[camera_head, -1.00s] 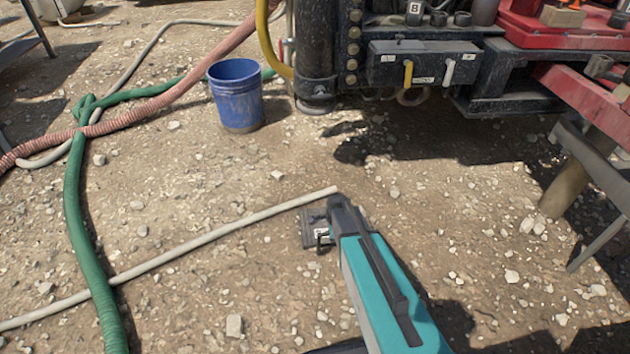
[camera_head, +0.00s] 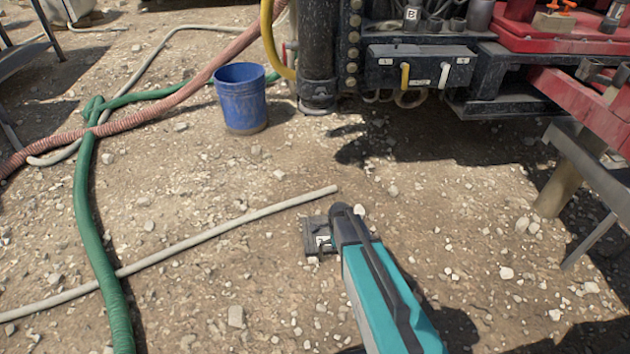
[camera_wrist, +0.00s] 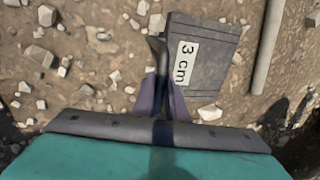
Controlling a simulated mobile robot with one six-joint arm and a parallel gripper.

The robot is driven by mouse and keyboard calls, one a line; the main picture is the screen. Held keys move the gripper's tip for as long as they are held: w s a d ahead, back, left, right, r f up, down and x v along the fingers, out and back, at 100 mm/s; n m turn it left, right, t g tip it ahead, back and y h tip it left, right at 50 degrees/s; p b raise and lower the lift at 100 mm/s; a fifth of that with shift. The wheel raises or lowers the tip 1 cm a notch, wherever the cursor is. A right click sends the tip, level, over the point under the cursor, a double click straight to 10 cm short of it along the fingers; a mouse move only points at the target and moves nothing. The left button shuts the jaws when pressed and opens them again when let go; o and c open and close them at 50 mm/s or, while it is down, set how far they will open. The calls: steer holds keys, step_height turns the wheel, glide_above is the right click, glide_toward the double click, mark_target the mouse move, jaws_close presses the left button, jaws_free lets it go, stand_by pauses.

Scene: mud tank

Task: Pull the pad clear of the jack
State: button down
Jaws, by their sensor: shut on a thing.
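The pad (camera_head: 313,246) is a dark grey square plate on or just above the gravel, well in front of the jack; I cannot tell if it touches the ground. In the wrist view the pad (camera_wrist: 215,82) carries a white "3 cm" label and has a dark handle at its near edge. My gripper (camera_wrist: 161,88) is shut on that handle; it covers part of the pad in the head view (camera_head: 329,240). The jack (camera_head: 317,50) is a black upright cylinder at the truck, with its foot (camera_head: 318,106) low by the ground. Open gravel lies between jack and pad.
A pale hose (camera_head: 200,242) ends just behind the pad. A blue bucket (camera_head: 242,98) stands left of the jack. A green hose (camera_head: 90,220) and a pink hose (camera_head: 160,113) lie at left. A red truck frame (camera_head: 585,110) with legs stands at right.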

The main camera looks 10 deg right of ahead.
steer(key=shift+s+a, duration=0.1)
steer(key=shift+s, duration=0.05)
steer(key=c, duration=1.3)
jaws_free()
steer(key=shift+p+v, duration=2.85)
steer(key=shift+v, duration=2.15)
